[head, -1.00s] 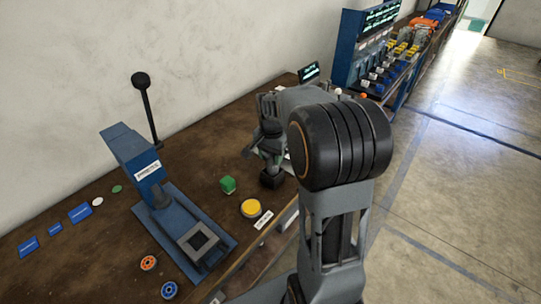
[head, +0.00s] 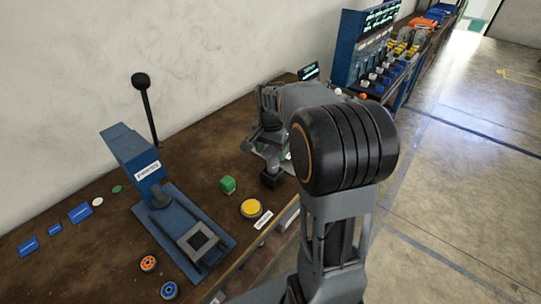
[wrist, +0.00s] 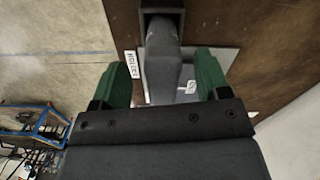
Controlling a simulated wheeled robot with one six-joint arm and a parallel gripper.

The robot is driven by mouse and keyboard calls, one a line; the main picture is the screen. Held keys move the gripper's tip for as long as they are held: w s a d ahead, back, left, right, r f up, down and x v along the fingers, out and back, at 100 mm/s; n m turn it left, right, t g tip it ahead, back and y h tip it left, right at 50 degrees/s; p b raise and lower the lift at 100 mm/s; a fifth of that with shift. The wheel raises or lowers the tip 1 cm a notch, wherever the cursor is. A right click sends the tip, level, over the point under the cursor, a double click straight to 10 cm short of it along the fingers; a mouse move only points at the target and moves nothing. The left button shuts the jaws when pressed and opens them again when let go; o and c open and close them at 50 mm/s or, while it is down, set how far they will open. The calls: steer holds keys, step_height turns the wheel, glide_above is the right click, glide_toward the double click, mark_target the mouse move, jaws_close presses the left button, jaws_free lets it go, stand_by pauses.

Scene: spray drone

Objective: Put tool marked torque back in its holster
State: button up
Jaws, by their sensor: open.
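My gripper (wrist: 162,82) is open, with its green finger pads apart on either side of a grey tool-like body (wrist: 163,68). In the wrist view this body runs into a dark block (wrist: 162,20), which looks like a holster. No torque marking on the body is readable. In the head view my gripper (head: 268,152) is over the bench near a small dark block (head: 271,181), partly hidden by my arm. Whether the pads touch the body cannot be told.
A blue lever press (head: 135,158) stands left on the brown bench (head: 190,150). A blue rack (head: 352,55) stands behind to the right. A white label (wrist: 131,63) lies beside the body.

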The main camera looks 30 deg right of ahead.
step_height(320, 180, up, 9)
steer(key=shift+f, duration=0.2)
steer(key=shift+s+a+r, duration=0.15)
steer(key=shift+r, duration=0.1)
steer(key=s+a+f+n+t, duration=0.2)
steer(key=s+a+f+n, duration=0.1)
steer(key=s, duration=0.4)
steer(key=s+a+f+n+t, duration=0.1)
steer(key=s+a+f+n, duration=0.2)
steer(key=s+a+n, duration=0.3)
steer(key=shift+s+f+n+t, duration=0.3)
steer(key=shift+s+n+t, duration=0.1)
steer(key=shift+s+n, duration=0.75)
steer(key=shift+d, duration=0.1)
